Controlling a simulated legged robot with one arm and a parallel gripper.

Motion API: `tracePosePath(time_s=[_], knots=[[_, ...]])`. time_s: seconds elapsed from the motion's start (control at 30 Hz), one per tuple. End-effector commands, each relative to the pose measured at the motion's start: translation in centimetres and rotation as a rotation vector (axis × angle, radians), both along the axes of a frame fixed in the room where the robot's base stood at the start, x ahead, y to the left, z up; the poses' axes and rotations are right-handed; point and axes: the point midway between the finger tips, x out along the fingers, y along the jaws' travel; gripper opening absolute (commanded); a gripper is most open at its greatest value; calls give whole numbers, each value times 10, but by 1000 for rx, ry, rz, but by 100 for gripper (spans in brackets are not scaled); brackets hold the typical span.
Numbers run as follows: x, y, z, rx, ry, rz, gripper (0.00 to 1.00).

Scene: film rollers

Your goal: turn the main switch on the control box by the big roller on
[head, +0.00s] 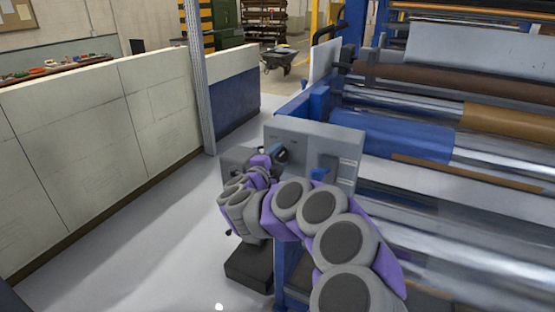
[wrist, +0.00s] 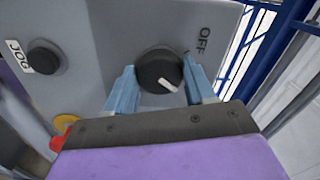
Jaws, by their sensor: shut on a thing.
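The grey control box (head: 345,148) stands beside the big roller machine in the head view. Its grey face (wrist: 95,30) fills much of the wrist view. The main switch is a round black knob (wrist: 153,70) with a white pointer mark, next to a printed OFF label (wrist: 204,39). The mark points to the lower right in the wrist view, not straight at the label. My gripper (wrist: 161,82) has its two light-blue fingers on either side of the knob, shut on it. In the head view my gripper (head: 277,155) is at the box, and the knob is hidden.
A black button (wrist: 45,57) labelled JOG and a red-and-yellow button (wrist: 63,130) sit on the same face. The roller machine (head: 400,135) is to the right. A pale low wall (head: 80,150) runs along the left, with clear floor (head: 150,235) between.

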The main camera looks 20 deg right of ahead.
Motion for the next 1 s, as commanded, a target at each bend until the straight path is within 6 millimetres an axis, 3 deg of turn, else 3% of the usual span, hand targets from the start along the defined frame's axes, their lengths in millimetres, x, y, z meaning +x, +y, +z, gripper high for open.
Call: tracePosePath(time_s=[0.17,0.2,0.47,0.77,1.0], knots=[[-1,0,-5,7,7,-3,23],[-1,-1,-5,8,7,-3,55],[-1,0,-3,5,5,-2,80],[-2,2,-2,3,3,0,80],[-18,24,0,4,3,3,80]])
